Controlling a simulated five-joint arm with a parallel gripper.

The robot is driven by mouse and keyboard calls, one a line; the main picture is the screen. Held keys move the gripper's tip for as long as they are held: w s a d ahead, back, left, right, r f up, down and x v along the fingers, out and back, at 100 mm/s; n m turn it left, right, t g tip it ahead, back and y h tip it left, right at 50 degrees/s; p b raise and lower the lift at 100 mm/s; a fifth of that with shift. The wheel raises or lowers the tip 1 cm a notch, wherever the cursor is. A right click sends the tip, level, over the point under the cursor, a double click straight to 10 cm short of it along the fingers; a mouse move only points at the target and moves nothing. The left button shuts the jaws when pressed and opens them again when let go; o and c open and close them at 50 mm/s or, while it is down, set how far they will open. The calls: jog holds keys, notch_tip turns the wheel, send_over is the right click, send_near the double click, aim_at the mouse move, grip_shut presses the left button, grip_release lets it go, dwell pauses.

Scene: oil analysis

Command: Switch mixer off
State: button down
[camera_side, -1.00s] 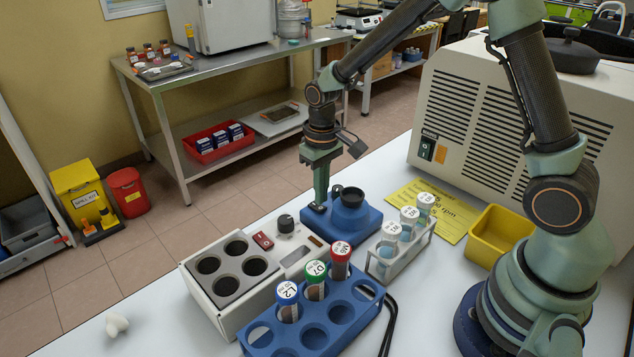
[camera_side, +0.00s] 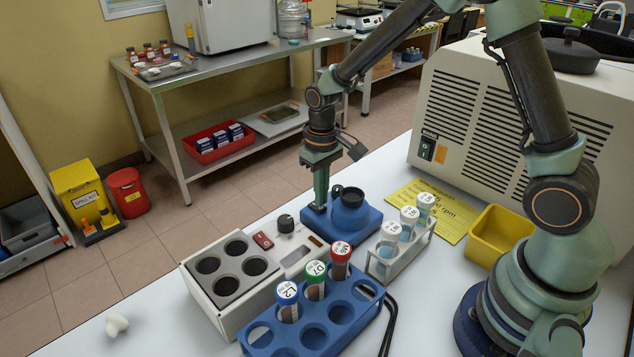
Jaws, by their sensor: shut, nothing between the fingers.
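The mixer is a blue unit (camera_side: 368,221) with a dark round cup on top, standing on the white table. My gripper (camera_side: 319,207) is shut and empty, pointing straight down. Its fingertips are at the left part of the mixer's base, left of the cup. They appear to touch the base or hover just above it; I cannot tell which. The fingers cover most of that spot, so the mixer's switch and its position cannot be made out.
A white block heater (camera_side: 213,313) with a red switch and black knob stands left. A blue rack (camera_side: 262,338) with three capped tubes is in front. A white rack (camera_side: 383,273) of vials, a yellow card (camera_side: 455,222) and a yellow bin (camera_side: 500,238) are right.

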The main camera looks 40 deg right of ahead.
jog(key=shift+f, duration=0.65)
dwell(0.3)
jog(key=shift+r, duration=3.55)
jog(key=s+d+r+t, duration=0.3)
jog(key=s+r+t, duration=0.2)
jog(key=s+r, duration=0.7)
jog(key=shift+s+r+t, duration=0.3)
jog(key=shift+r, duration=0.2)
jog(key=shift+d, duration=0.1)
